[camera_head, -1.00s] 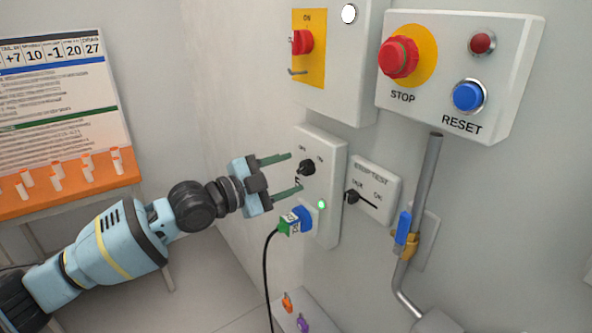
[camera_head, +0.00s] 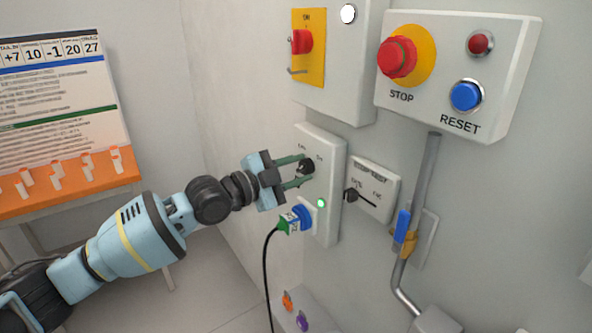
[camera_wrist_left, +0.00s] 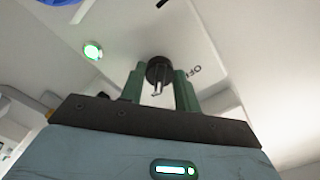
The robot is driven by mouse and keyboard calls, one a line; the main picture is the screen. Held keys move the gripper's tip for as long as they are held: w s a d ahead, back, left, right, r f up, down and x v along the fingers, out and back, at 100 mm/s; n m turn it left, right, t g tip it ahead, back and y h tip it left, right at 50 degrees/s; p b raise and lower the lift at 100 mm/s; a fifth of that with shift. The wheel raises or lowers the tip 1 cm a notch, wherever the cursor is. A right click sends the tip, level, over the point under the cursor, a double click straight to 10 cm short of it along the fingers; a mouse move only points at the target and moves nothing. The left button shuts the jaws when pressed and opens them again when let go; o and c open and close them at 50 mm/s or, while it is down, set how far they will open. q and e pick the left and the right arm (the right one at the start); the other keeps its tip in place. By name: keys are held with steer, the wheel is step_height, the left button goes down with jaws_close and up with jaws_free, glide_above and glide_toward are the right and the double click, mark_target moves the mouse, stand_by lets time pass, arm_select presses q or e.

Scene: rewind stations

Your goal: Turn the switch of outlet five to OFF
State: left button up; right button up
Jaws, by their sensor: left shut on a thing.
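The outlet box (camera_head: 329,158) is a white panel on the wall with a black rotary switch (camera_head: 307,167) and a lit green lamp (camera_head: 320,203). My left gripper (camera_head: 303,169) has its two green fingers on either side of the switch knob and is shut on it. In the left wrist view the black knob (camera_wrist_left: 159,69) sits between the fingers, with the OFF label (camera_wrist_left: 190,71) to its right. The green lamp (camera_wrist_left: 93,50) glows there too. My right gripper is not in view.
A box with a red rotary handle (camera_head: 302,41) is above. The STOP button (camera_head: 398,57) and blue RESET button (camera_head: 466,96) are at upper right. A small test box (camera_head: 376,185) is right of the outlet. A black cable (camera_head: 266,270) hangs below the plug.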

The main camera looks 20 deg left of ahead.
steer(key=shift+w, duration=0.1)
arm_select(q)
steer(key=n, duration=0.4)
steer(key=shift+n, duration=0.4)
steer(key=n, duration=0.4)
steer(key=shift+n, duration=0.3)
steer(key=n+p, duration=0.1)
steer(key=n, duration=0.3)
steer(key=n+p, duration=0.1)
steer(key=n, duration=0.2)
steer(key=shift+n, duration=0.4)
steer(key=shift+d+n, duration=0.1)
steer(key=shift+n, duration=0.2)
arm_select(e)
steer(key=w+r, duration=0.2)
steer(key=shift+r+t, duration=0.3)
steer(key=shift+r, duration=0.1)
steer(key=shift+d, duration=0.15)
arm_select(q)
steer(key=o, duration=1)
